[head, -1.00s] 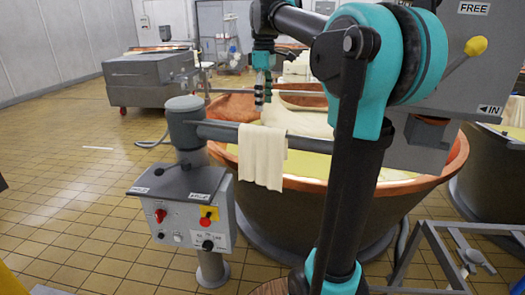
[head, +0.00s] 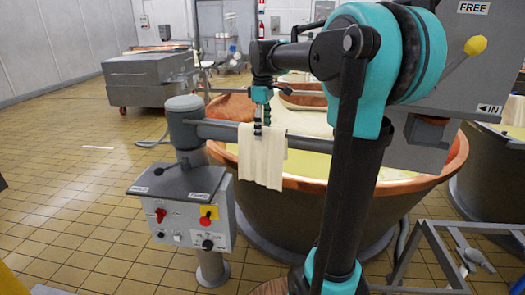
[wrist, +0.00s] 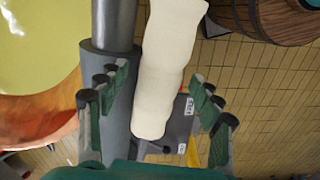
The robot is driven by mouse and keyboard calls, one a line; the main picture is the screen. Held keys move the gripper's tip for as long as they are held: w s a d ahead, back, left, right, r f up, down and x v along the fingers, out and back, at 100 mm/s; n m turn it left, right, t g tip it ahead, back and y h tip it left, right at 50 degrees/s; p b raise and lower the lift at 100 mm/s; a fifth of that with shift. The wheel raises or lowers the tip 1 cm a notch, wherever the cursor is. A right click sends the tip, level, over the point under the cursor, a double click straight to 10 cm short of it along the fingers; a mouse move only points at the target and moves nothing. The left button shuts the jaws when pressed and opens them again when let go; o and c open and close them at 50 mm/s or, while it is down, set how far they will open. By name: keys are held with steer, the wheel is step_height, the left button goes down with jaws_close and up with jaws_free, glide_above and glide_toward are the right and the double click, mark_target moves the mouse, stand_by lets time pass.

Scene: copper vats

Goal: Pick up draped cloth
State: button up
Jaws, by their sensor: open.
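The draped cloth (head: 261,163) is cream-coloured and hangs over a grey horizontal bar (head: 215,130) in front of the copper vat. In the wrist view the cloth (wrist: 167,70) lies along the middle, between the two fingers and farther from the camera. My gripper (head: 258,135) is over the cloth's top edge in the head view and points down. In the wrist view my gripper (wrist: 155,110) is open, with green fingers spread on both sides of the cloth and bar. Whether a finger touches the cloth cannot be told.
The copper vat (head: 410,186) with pale liquid stands behind the bar. A control box (head: 190,215) with knobs is below the bar's left end. A grey machine (head: 150,80) stands at the back left. The tiled floor at left is mostly clear.

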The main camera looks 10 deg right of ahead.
jaws_close()
stand_by(0.4)
steer(key=shift+r, duration=0.1)
